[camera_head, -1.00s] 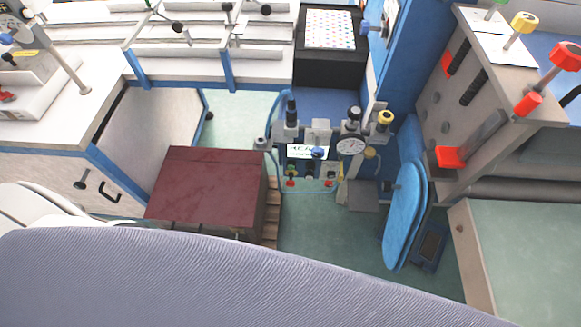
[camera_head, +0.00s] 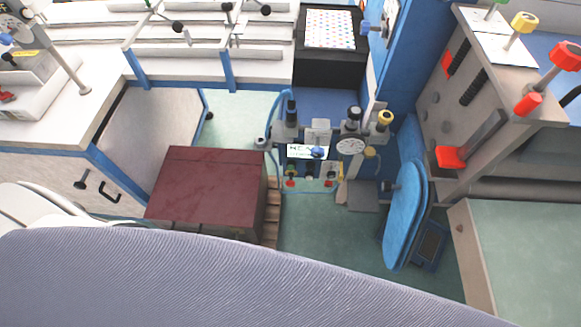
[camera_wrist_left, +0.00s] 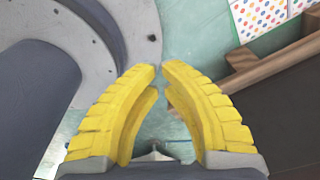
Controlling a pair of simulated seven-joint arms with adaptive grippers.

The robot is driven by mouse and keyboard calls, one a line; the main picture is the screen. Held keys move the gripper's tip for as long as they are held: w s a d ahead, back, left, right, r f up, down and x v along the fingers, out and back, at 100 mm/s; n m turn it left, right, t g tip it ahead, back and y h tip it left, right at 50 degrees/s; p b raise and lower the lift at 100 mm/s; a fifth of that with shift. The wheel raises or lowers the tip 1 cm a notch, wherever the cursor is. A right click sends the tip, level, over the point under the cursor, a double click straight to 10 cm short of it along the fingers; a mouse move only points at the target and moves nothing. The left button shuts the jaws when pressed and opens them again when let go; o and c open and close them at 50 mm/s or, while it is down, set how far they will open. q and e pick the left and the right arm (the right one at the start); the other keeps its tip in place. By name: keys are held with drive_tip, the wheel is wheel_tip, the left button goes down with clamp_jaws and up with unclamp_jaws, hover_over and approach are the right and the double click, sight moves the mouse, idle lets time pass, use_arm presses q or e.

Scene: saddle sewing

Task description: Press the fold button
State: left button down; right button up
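A control unit with a small lit display (camera_head: 307,151), a round dial gauge (camera_head: 350,146) and several small knobs and buttons stands in the middle of the head view. A red button (camera_head: 290,184) and another red button (camera_head: 328,184) sit low on it. The labels are too small to read, so I cannot tell which control is the fold button. My left gripper (camera_wrist_left: 163,69) shows in the left wrist view with yellow ribbed fingers. Its tips are almost together, with nothing between them. Neither gripper shows in the head view.
A dark red box-shaped block (camera_head: 207,187) stands left of the control unit. A blue padded board (camera_head: 405,215) stands to its right. A large grey ribbed surface (camera_head: 200,280) fills the bottom of the head view. A dotted sheet (camera_wrist_left: 260,14) and wooden slats (camera_wrist_left: 270,62) show in the left wrist view.

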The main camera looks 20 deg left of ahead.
use_arm(q)
drive_tip(key=c, duration=2.1)
unclamp_jaws()
clamp_jaws()
drive_tip(key=w+d+r+m+t, duration=0.1)
drive_tip(key=w+d+r, duration=0.15)
drive_tip(key=w, duration=0.65)
drive_tip(key=w+d+r+m+t, duration=0.1)
drive_tip(key=w+d+r+t, duration=0.15)
drive_tip(key=w, duration=0.65)
drive_tip(key=w+d+r+m+t, duration=0.1)
drive_tip(key=w+d, duration=0.2)
drive_tip(key=w, duration=0.6)
drive_tip(key=w+d+r+t, duration=0.1)
drive_tip(key=w+r+t, duration=0.1)
drive_tip(key=w+r, duration=0.5)
drive_tip(key=w+d+r+t+y, duration=0.1)
drive_tip(key=w+r+t, duration=0.1)
drive_tip(key=w+r, duration=0.6)
drive_tip(key=w, duration=0.4)
drive_tip(key=shift+d+n, duration=0.3)
drive_tip(key=shift+n, duration=0.1)
drive_tip(key=shift+t, duration=0.35)
